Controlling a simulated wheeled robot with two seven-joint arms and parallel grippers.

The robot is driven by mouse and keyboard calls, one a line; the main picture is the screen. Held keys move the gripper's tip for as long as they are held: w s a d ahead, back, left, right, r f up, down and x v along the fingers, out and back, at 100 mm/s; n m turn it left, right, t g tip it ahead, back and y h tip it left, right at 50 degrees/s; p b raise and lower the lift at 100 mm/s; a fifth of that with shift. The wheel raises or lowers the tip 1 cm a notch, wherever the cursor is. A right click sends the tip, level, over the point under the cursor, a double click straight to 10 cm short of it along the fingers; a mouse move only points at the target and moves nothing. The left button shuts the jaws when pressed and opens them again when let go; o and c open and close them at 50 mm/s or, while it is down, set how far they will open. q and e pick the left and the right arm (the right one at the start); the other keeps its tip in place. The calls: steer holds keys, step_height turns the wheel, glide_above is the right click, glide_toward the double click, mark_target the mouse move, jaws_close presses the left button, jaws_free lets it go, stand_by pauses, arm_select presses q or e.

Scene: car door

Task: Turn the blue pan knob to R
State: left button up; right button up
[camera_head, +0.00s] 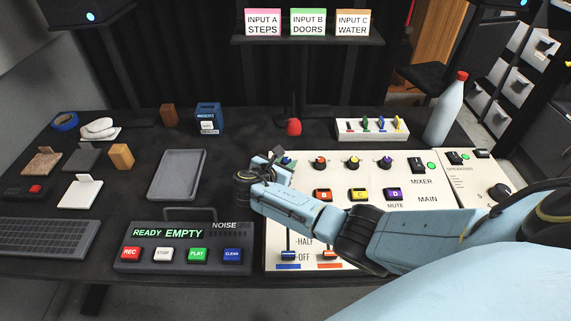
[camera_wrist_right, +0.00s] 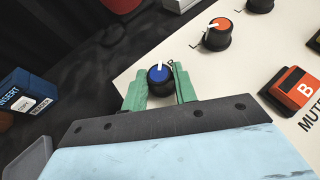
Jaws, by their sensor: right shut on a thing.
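The blue pan knob (camera_wrist_right: 158,76) is a black-skirted knob with a blue cap and a white pointer, at the left corner of the cream mixer panel (camera_wrist_right: 190,95). In the wrist view its pointer aims toward the top of the picture. My right gripper (camera_wrist_right: 160,86) has a green finger on each side of the knob and is shut on it. In the head view my right gripper (camera_head: 278,160) reaches over the mixer's upper left corner and hides most of the knob. My left gripper is not in view.
An orange knob (camera_wrist_right: 217,34) sits beside the blue one, with yellow (camera_head: 353,162) and purple (camera_head: 385,162) knobs further along. A red object (camera_head: 294,127) and a blue INSERT box (camera_head: 208,118) stand behind on the dark table.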

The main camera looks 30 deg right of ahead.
steer(key=shift+w+a+f+m+g+h+b, duration=0.1)
steer(key=shift+m+g+h+b, duration=0.1)
steer(key=shift+m+g+b, duration=0.35)
steer(key=shift+w+m+g+h+b, duration=0.1)
steer(key=shift+m+g+h+b, duration=0.1)
steer(key=shift+m+g, duration=0.6)
steer(key=shift+s+m, duration=0.1)
steer(key=shift+m, duration=0.15)
steer(key=o, duration=1)
steer(key=shift+a, duration=0.1)
steer(key=p+v, duration=0.2)
steer(key=v, duration=1.1)
